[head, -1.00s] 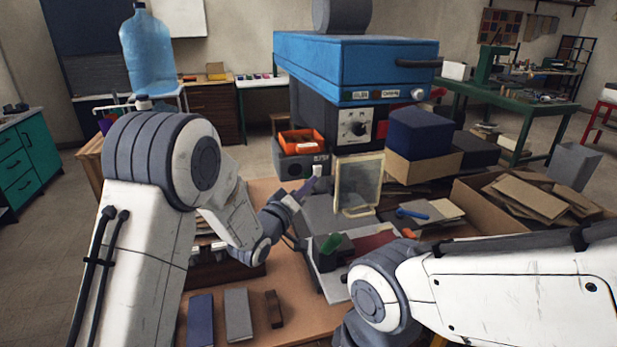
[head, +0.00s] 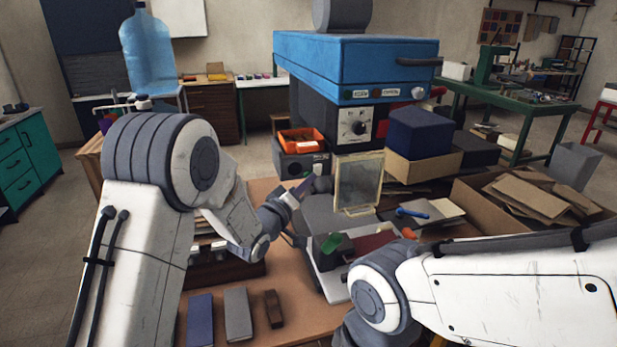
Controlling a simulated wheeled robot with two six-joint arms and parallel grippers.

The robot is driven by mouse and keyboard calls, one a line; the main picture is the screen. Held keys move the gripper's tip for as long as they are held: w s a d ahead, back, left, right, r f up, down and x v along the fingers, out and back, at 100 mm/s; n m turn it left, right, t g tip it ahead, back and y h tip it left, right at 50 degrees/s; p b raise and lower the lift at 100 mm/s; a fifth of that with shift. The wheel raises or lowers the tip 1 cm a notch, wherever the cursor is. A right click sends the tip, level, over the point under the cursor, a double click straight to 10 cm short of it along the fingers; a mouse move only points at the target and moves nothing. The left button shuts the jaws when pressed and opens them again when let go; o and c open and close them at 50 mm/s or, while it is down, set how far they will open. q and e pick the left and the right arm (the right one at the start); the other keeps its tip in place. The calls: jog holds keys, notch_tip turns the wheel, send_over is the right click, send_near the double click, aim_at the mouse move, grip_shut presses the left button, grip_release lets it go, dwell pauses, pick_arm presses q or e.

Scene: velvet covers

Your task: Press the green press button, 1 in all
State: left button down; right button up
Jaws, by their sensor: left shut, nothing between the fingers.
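A green part (head: 333,243), which looks like the green button, sits on a small dark box (head: 328,259) at the front of the grey press base. It stands left of my right arm. My left gripper (head: 307,186) is shut and empty. It is held above and behind the green part, a little to its left in the picture, apart from it. The fingertips are small and dark against the grey base. My right gripper is not in view; only its arm links show at the lower right.
A blue press (head: 355,68) with a dial stands behind. A clear framed guard (head: 357,183) stands just right of my left gripper. An orange bin (head: 300,141) is behind it. A cardboard box (head: 530,200) of scraps is at right. Covers lie on the table (head: 255,325) in front.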

pick_arm(q)
jog(key=shift+w+a, duration=0.15)
jog(key=shift+w, duration=0.4)
dwell(0.8)
dwell(0.3)
jog(key=shift+s+d+b, duration=0.3)
jog(key=shift+s+b, duration=0.05)
jog(key=shift+s, duration=0.6)
jog(key=s, duration=0.1)
jog(key=s+d+b, duration=0.1)
jog(key=s, duration=0.2)
jog(key=shift+s+d, duration=0.3)
jog(key=shift+s, duration=0.05)
